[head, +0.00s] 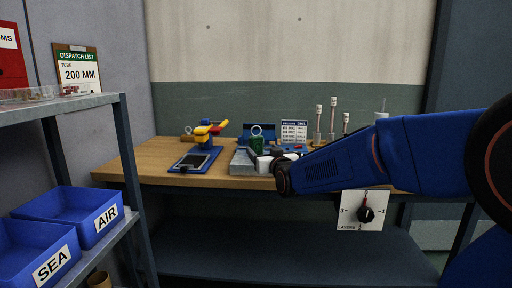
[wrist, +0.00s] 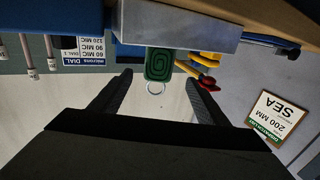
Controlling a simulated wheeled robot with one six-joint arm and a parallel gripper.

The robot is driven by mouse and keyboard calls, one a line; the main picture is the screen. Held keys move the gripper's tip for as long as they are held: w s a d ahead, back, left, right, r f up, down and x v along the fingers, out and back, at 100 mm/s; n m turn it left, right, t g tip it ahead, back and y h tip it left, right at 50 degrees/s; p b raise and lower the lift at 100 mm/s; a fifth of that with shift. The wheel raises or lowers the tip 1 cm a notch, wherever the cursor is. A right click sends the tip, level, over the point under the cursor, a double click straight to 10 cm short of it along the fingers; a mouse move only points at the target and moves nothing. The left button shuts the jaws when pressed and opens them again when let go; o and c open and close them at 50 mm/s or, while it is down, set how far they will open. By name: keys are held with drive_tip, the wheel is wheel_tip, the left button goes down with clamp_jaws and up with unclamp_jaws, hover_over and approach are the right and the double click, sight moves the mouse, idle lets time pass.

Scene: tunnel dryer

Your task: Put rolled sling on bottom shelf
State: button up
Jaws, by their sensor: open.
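The rolled sling (head: 256,146) is a green coil with a metal ring at its top, among items on the wooden bench. In the wrist view, which looks upside down, the green spiral (wrist: 158,64) and its ring sit between the fingertips' directions. My gripper (wrist: 158,80) is open, with its dark fingers apart on either side of the ring; I cannot tell whether they touch the sling. In the head view my blue arm reaches in from the right and largely hides the gripper. A wide dark low shelf (head: 270,265) runs under the bench.
A metal rack (head: 75,104) at the left holds blue bins marked AIR (head: 75,205) and SEA (head: 35,252). On the bench are a yellow-and-red tool (head: 207,132) on a blue base, a grey block (head: 242,162) and upright rods (head: 332,118).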

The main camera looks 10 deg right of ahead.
sight(257, 145)
drive_tip(key=w, duration=0.7)
drive_tip(key=shift+w+a, duration=0.3)
drive_tip(key=shift+w+a+r, duration=0.1)
drive_tip(key=shift+w+r, duration=0.05)
drive_tip(key=shift+w, duration=2.85)
drive_tip(key=c, duration=1.4)
